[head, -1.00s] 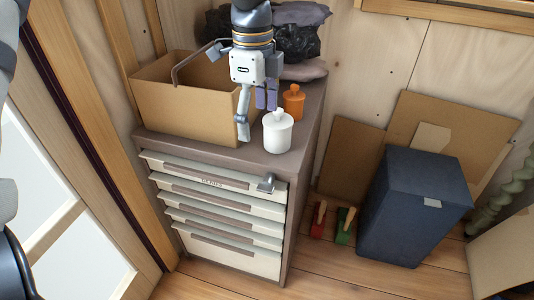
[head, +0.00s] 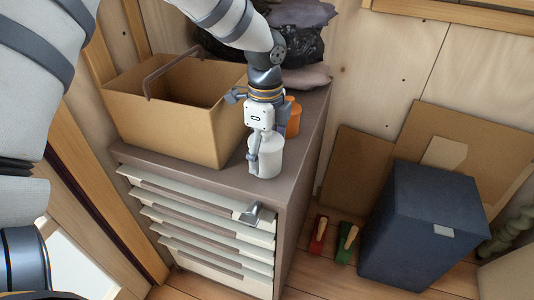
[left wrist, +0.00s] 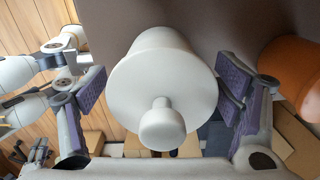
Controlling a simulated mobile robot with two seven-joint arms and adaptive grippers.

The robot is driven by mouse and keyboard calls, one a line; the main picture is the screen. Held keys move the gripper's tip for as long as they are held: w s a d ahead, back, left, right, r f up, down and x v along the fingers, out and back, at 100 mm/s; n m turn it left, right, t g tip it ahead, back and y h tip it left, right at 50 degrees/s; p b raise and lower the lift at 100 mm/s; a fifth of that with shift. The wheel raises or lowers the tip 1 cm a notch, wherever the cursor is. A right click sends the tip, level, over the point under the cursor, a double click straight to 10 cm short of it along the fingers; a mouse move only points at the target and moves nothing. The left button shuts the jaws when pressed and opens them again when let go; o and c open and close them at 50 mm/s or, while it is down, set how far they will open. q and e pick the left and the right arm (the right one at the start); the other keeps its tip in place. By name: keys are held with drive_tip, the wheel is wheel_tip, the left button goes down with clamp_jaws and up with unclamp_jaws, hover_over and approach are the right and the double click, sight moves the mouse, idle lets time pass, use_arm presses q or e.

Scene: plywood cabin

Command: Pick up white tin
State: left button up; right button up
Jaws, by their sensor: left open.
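The white tin (head: 268,160) stands upright on top of the grey-brown drawer cabinet (head: 205,173), near its front right corner. My left gripper (head: 262,145) comes down from above, is open, and partly hides the tin. In the left wrist view the tin (left wrist: 165,62), with its round lid knob, lies between the two spread fingers (left wrist: 162,92).
An orange tin (head: 293,117) stands just behind the white one, partly hidden; it also shows in the left wrist view (left wrist: 293,68). A tan basket (head: 165,128) stands to the left. Black bags (head: 300,45) lie behind. A dark blue box (head: 420,225) is on the floor.

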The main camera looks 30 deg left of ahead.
use_arm(q)
drive_tip(key=shift+w+f, duration=0.1)
drive_tip(key=shift+f, duration=0.15)
drive_tip(key=shift+r, duration=0.15)
drive_tip(key=c, duration=1.3)
